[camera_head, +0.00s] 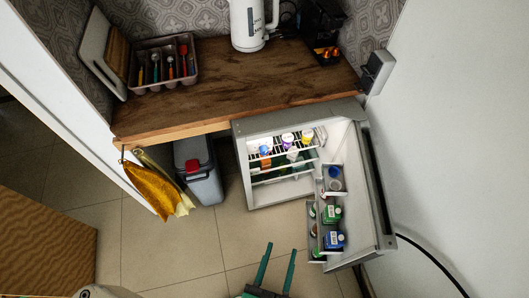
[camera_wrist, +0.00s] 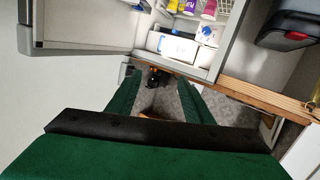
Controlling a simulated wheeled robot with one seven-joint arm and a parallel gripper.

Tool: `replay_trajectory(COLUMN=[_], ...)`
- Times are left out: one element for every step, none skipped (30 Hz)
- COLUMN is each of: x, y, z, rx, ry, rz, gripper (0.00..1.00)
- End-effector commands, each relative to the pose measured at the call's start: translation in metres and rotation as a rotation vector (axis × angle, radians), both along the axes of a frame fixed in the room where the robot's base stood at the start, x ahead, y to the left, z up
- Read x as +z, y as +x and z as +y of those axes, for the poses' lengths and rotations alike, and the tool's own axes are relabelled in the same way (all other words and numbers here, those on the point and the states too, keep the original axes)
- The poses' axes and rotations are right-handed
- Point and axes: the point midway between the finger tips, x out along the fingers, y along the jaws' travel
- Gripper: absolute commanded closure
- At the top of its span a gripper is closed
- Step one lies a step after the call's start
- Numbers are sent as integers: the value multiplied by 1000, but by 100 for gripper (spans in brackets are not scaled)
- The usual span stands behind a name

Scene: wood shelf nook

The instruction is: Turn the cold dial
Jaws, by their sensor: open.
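The small fridge (camera_head: 243,168) stands open under the wooden counter, its door (camera_head: 373,190) swung out to the right. In the wrist view, which looks upside down, a white housing (camera_wrist: 172,46) with a blue mark sits inside the fridge near its top. Beside it is a small white and blue round part (camera_wrist: 207,34) that looks like the cold dial, but its setting is too small to read. The head view does not show the dial clearly. My gripper (camera_head: 281,247) is open and empty in front of the fridge, apart from it. Its green fingers also show in the wrist view (camera_wrist: 160,84).
Bottles and jars (camera_head: 332,214) fill the door shelves, close to the right of my gripper. Several cups (camera_head: 287,139) stand on the fridge's upper rack. A grey bin (camera_head: 203,184) and yellow cloths (camera_head: 152,186) are at the left. The floor before the fridge is clear.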

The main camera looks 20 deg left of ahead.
Motion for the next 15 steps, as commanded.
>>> replay_trajectory(x=[-14,-21,-31,-38,-45,-54,-60,-67,-75,-81,-87,-95,-100,-106,-112], y=[16,24,34,43,51,63,72,81,94,103,113,126,136,147,160], z=[5,8,13,16,20,26,29,33,38,42,46,51,54,58,63], rx=[19,32,50,64,79,99,114,130,149,165,182,202,220,236,259], ry=[-26,-42,-63,-79,-95,-115,-131,-146,-165,-181,-197,-216,-231,-247,-266], rz=[-28,-42,-60,-74,-88,-104,-117,-129,-145,-155,-167,-181,-191,-200,-214], gripper=[53,53,53,53,53,53,53,53,53,53,53,53,53,53,53])
